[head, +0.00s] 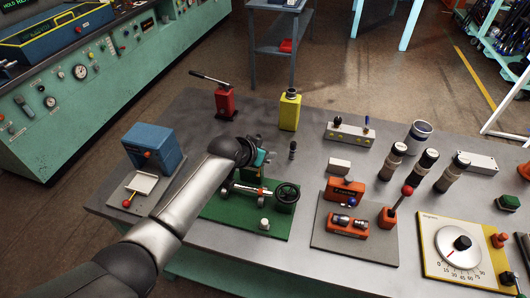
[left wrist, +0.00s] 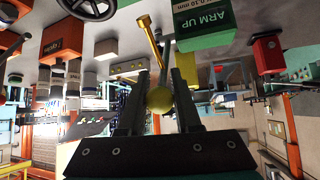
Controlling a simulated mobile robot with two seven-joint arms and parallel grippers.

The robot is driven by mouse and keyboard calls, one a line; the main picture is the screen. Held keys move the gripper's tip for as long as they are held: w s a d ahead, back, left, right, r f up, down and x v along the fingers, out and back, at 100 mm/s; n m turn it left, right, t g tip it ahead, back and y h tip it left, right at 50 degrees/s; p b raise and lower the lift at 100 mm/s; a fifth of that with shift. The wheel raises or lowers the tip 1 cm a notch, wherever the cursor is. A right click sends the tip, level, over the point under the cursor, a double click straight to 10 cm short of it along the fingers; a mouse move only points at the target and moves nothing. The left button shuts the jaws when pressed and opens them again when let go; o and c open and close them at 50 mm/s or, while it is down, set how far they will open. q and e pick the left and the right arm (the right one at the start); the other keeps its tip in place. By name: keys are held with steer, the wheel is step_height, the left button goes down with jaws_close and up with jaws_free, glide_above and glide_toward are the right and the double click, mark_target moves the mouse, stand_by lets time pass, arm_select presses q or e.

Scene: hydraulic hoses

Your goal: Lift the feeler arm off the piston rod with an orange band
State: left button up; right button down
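My left gripper (left wrist: 158,75) points down at the green board. In the left wrist view its two dark fingers lie on either side of a yellow ball knob (left wrist: 159,99), which fills the gap and seems gripped. A brass-coloured rod (left wrist: 149,38), apparently the feeler arm, runs near it beside a green box marked ARM UP (left wrist: 205,22). In the head view the left gripper (head: 258,157) hides most of the feeler arm. The piston rod (head: 250,190) lies across the green board below it; its orange band is too small to make out. My right gripper is not in view.
A black handwheel (head: 287,193) stands at the rod's right end on the green board (head: 230,212). A red hand pump (head: 225,102) and a yellow jack (head: 290,110) stand behind. A blue box (head: 152,146) is left. Orange valves (head: 347,224) and dark-capped cylinders (head: 425,160) are right.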

arm_select(q)
steer(key=o, duration=0.4)
steer(key=shift+o, duration=0.2)
steer(key=shift+s+a+r, duration=0.3)
steer(key=shift+s+r, duration=0.05)
steer(key=shift+r, duration=0.05)
steer(key=p+v, duration=0.2)
steer(key=v, duration=1.2)
steer(key=shift+f, duration=0.1)
